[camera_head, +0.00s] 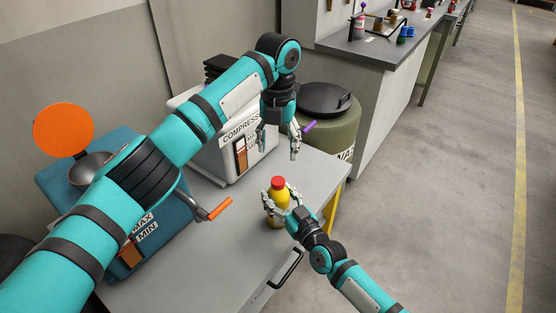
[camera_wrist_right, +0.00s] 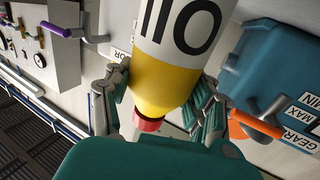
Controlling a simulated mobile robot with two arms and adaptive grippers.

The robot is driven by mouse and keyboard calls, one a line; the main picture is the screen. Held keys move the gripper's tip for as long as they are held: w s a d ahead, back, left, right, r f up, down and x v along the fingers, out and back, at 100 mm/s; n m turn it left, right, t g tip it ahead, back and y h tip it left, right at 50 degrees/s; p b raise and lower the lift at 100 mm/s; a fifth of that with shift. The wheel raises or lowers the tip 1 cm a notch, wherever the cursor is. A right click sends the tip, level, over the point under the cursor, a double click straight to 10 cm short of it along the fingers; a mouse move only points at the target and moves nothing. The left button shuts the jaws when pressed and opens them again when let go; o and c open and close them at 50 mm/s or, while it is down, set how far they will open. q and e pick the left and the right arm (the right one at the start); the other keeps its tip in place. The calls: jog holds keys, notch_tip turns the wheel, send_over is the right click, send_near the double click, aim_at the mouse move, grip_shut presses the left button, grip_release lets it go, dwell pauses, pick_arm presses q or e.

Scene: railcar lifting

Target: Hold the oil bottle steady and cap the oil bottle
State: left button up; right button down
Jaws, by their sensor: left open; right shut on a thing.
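The yellow oil bottle (camera_head: 279,198) stands upright near the right edge of the grey worktop in the head view. A red cap (camera_head: 278,183) is on top of its neck; I cannot tell how tight it sits. My right gripper (camera_head: 281,208) is shut around the bottle's body from the front right. In the right wrist view the bottle (camera_wrist_right: 165,85) appears upside down with a white OIL label, between the fingers, and the red cap (camera_wrist_right: 148,123) shows below. My left gripper (camera_head: 278,150) is open and empty, pointing down above the bottle, apart from it.
A blue gear oil box (camera_head: 150,250) with an orange-handled crank (camera_head: 219,208) stands left on the worktop (camera_head: 235,260). A white compressor box (camera_head: 205,150) stands behind. Open floor lies right.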

pick_arm(q)
jog(key=shift+r, duration=0.7)
pick_arm(e)
jog(key=shift+c, duration=1.8)
grip_release()
jog(key=v, duration=1.2)
jog(key=shift+f, duration=0.1)
